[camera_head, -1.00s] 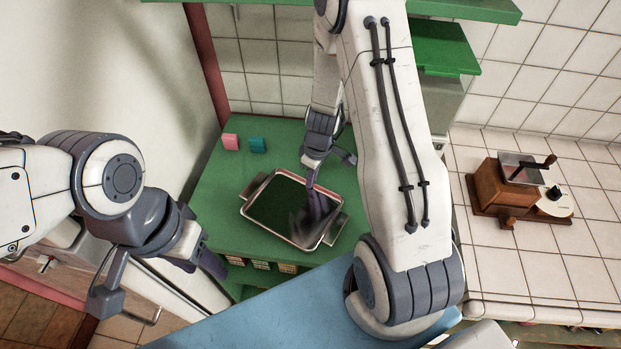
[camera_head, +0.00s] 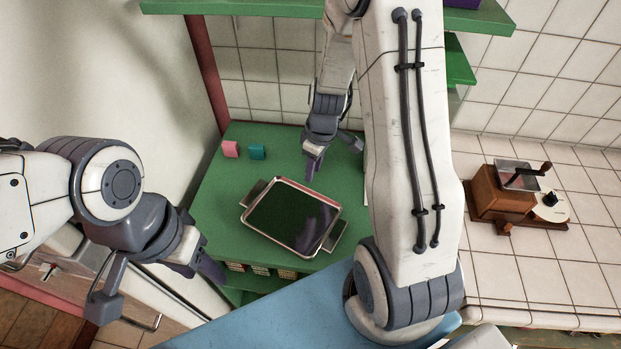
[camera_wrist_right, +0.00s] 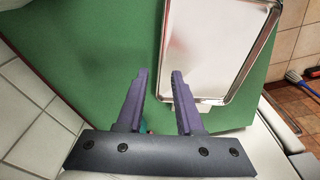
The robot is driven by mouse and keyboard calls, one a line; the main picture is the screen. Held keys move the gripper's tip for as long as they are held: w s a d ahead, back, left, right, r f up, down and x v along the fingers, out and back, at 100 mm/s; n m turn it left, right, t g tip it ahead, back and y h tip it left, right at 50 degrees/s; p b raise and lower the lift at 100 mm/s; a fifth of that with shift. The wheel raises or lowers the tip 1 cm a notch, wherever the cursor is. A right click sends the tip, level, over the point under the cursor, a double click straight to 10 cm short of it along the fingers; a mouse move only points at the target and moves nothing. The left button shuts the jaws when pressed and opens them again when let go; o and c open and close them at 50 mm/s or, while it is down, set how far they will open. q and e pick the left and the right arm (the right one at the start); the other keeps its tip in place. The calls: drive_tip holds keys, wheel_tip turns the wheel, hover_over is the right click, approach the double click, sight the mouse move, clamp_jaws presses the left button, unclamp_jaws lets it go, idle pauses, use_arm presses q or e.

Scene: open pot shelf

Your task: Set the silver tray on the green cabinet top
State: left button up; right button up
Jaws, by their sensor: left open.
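The silver tray (camera_head: 275,215) lies flat on the green cabinet top (camera_head: 222,190), with a short handle at each end. Its dark inside reflects my right arm. My right gripper (camera_head: 333,160) is behind and above the tray's far edge, open and empty. My left gripper (camera_head: 155,288) is open and empty in front of the cabinet at the left.
A green shelf (camera_head: 265,7) hangs above. A tiled counter with a wooden coffee grinder (camera_head: 500,195) is at the right. A blue surface (camera_head: 270,310) is in front.

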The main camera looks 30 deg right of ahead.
drive_tip(key=s+a+r, duration=0.5)
drive_tip(key=a+r, duration=0.5)
drive_tip(key=a, duration=0.1)
drive_tip(key=s+a+r, duration=0.2)
drive_tip(key=s+a, duration=0.2)
drive_tip(key=s, duration=0.4)
drive_tip(key=s+a+r+g, duration=0.1)
drive_tip(key=s+a+r, duration=0.2)
drive_tip(key=s, duration=0.5)
drive_tip(key=shift+a+n, duration=0.3)
drive_tip(key=shift+a, duration=0.3)
drive_tip(key=shift+s, duration=0.15)
